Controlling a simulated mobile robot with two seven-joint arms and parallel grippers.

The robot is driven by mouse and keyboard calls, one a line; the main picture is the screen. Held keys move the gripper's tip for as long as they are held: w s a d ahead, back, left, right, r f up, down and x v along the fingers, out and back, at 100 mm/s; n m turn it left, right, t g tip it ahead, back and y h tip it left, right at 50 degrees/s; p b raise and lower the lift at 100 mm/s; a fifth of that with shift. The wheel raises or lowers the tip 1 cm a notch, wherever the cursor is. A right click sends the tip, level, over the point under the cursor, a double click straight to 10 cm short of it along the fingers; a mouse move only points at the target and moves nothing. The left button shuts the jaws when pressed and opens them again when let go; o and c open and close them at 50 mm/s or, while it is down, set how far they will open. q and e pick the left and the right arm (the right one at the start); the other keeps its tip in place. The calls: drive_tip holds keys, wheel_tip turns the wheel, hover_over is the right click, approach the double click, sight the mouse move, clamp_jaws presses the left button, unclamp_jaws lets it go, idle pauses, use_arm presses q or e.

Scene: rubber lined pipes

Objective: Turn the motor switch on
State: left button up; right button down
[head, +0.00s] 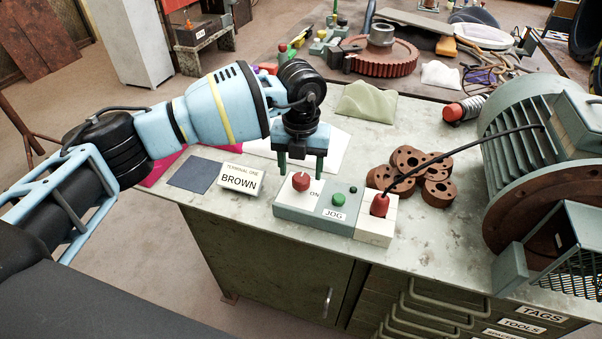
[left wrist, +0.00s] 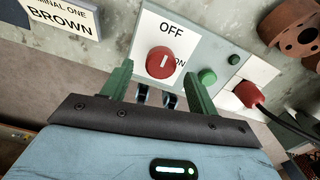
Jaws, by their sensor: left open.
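The motor switch is a red round knob (head: 301,181) with a white mark, set on a white plate on a grey-green control box (head: 292,212). In the left wrist view the knob (left wrist: 161,61) sits between the words OFF and ON, its white mark pointing towards OFF. A green JOG button (head: 338,199) is beside it on the box. My left gripper (head: 303,175) is open, its green fingers pointing down just above the knob. In the left wrist view its fingertips (left wrist: 157,75) are on either side of the knob, apparently not touching it. My right gripper is not in view.
A red plug (head: 379,205) with a black cable stands at the box's right end. The cable runs to a large motor (head: 510,150). Brown rings (head: 437,192) lie behind the plug. A BROWN label card (head: 239,179) stands left of the box.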

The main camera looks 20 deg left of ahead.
sight(301, 181)
use_arm(q)
drive_tip(key=shift+f, duration=1.25)
drive_tip(key=c, duration=1)
